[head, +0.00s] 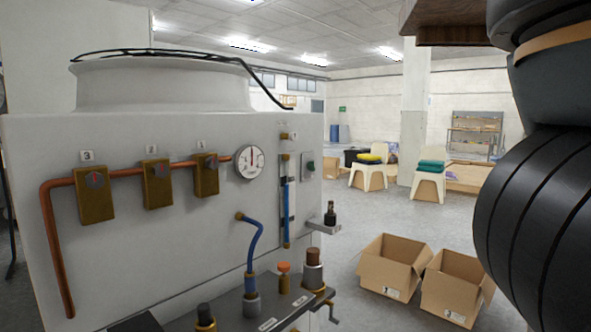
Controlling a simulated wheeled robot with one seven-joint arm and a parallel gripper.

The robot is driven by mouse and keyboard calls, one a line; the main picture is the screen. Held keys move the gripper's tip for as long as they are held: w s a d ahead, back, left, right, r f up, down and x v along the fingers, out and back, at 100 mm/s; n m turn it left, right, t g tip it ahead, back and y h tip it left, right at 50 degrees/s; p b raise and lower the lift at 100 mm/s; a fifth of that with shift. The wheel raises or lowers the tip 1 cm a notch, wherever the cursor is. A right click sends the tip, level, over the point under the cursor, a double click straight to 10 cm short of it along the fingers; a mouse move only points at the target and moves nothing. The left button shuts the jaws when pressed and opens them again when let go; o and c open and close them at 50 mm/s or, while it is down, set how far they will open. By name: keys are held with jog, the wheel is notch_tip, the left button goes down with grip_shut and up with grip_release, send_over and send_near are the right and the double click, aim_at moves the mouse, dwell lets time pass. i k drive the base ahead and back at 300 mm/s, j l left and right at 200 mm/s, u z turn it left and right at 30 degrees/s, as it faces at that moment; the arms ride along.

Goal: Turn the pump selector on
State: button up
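The washer (170,255) is a large pale grey cabinet filling the left half of the head view. A small grey switch plate (308,166) with a dark green knob is on its front at the right, beside the flow tube; I cannot tell for certain that it is the pump selector, or its setting. Three brass valve boxes with grey-and-red knobs sit along a copper pipe: one numbered 3 (95,194), a middle one (157,184) and a right one (206,175). My arm's dark links show at the right edge; my gripper is out of view.
A round gauge (250,162) and a blue flow tube (287,212) are on the front. A small bracket (324,227) and a lower shelf (255,305) with fittings stick out. Open cardboard boxes (393,266) stand on the floor at right; farther floor is partly clear.

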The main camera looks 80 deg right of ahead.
aim_at(312, 165)
jog(key=z, duration=1.8)
